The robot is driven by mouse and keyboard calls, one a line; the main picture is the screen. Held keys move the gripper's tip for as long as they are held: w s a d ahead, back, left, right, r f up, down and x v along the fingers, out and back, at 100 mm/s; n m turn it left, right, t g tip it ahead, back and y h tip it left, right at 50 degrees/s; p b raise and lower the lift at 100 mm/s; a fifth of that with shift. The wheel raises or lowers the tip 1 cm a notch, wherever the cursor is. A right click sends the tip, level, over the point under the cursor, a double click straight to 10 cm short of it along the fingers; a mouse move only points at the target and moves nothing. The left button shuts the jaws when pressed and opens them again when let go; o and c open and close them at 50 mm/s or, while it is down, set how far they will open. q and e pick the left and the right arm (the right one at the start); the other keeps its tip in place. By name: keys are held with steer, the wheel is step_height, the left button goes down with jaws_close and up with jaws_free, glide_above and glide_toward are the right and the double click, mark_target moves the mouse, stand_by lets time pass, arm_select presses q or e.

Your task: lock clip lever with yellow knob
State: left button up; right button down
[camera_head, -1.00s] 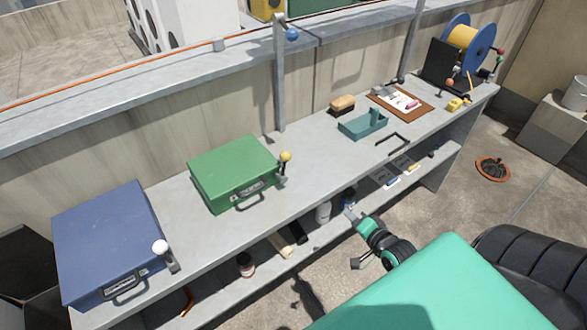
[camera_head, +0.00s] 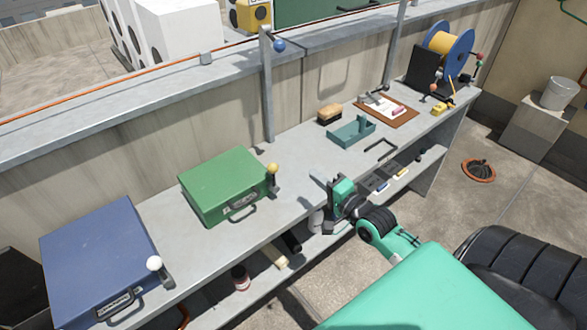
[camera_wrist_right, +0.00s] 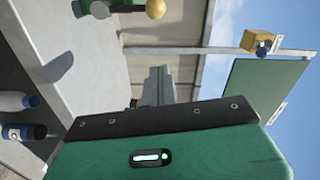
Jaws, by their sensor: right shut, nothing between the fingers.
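The green case (camera_head: 222,187) lies on the grey bench. A clip lever with a yellow knob (camera_head: 272,168) stands roughly upright at its right front corner. The yellow knob also shows at the top edge of the wrist view (camera_wrist_right: 155,9), with part of the lever's grey arm beside it. My right gripper (camera_head: 316,177) is over the bench's front part, to the right of the lever and apart from it. Its grey fingers (camera_wrist_right: 158,82) are shut and empty, pointing toward the bench's back wall. My left gripper is not in view.
A blue case (camera_head: 100,255) with a white-knobbed lever (camera_head: 154,264) is at the left. A teal tray (camera_head: 350,132), brush (camera_head: 330,113), clipboard (camera_head: 388,110) and cable reel (camera_head: 447,48) are to the right. An upright post (camera_head: 267,90) stands behind the green case. Bottles sit on the lower shelf.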

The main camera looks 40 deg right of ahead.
mark_target(271, 176)
steer(key=w+a+p, duration=0.1)
steer(key=w+a, duration=0.2)
steer(key=w, duration=0.3)
steer(key=shift+w+a+f+p, duration=0.2)
steer(key=shift+f+p, duration=0.1)
steer(key=shift+p, duration=0.1)
steer(key=shift+s+a+r+n+p, duration=0.1)
steer(key=shift+a+r+n+p, duration=0.05)
steer(key=shift+a+n+p, duration=0.45)
steer(key=shift+s+a+r+n+p, duration=0.15)
steer(key=shift+a+n+p, duration=0.2)
steer(key=shift+n+p, duration=0.3)
steer(key=shift+w+r, duration=0.1)
